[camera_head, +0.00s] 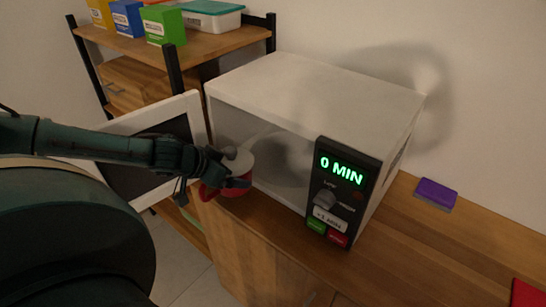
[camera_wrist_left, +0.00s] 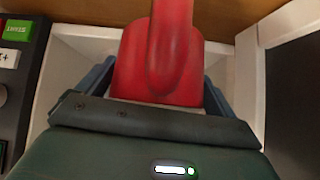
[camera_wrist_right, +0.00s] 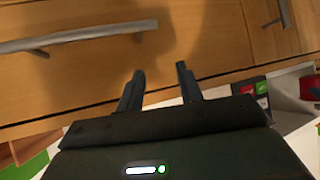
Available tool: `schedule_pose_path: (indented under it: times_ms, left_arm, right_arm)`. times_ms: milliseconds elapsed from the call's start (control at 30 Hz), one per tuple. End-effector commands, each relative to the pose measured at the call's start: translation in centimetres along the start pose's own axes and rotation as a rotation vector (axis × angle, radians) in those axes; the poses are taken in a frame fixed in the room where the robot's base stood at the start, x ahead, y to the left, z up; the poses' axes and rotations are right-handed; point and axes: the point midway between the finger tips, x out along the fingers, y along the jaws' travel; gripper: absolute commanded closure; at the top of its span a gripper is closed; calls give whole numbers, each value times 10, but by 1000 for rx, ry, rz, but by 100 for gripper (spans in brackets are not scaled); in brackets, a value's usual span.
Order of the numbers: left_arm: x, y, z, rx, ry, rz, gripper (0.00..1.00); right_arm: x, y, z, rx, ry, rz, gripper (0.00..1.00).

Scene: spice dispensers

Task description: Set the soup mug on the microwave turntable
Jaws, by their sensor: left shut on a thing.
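The red soup mug (camera_head: 238,182) has a pale grey top and is at the microwave's open front, near the door side. My left gripper (camera_head: 226,172) is shut on it, and the mug (camera_wrist_left: 165,70) fills the space between the fingers in the left wrist view. The white microwave (camera_head: 320,85) is open, with its door (camera_head: 196,112) swung out to the left. A dim round shape inside may be the turntable (camera_head: 283,160); it is partly hidden. My right gripper (camera_wrist_right: 160,75) is open and empty, in front of wooden drawers, and is out of the head view.
The control panel (camera_head: 336,195) reads 0 MIN. A purple box (camera_head: 436,194) lies on the wooden counter (camera_head: 400,255) to the right, with bare counter around it. A wooden shelf (camera_head: 215,42) behind holds coloured boxes and a teal-lidded container (camera_head: 212,10).

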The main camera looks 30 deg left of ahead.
Motion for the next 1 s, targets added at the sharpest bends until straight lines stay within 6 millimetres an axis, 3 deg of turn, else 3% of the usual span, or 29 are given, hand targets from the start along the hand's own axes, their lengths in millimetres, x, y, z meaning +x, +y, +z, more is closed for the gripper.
schedule_pose_path:
  times_ms: [33, 233, 600, 1000]
  left_arm:
    - [11, -1, -1, -1, 13, -7, 55]
    - [24, 0, -14, 2, 10, 1, 55]
    - [39, -4, -46, -6, 15, 0, 55]
    - [78, -6, -83, -2, 9, 1, 55]
  right_arm:
    - [9, -3, 9, -4, 18, -11, 64]
    - [20, -13, 11, -14, 79, -47, 64]
    - [21, -13, 10, 26, 87, -53, 64]
    - [18, -13, 7, 15, 82, -48, 64]
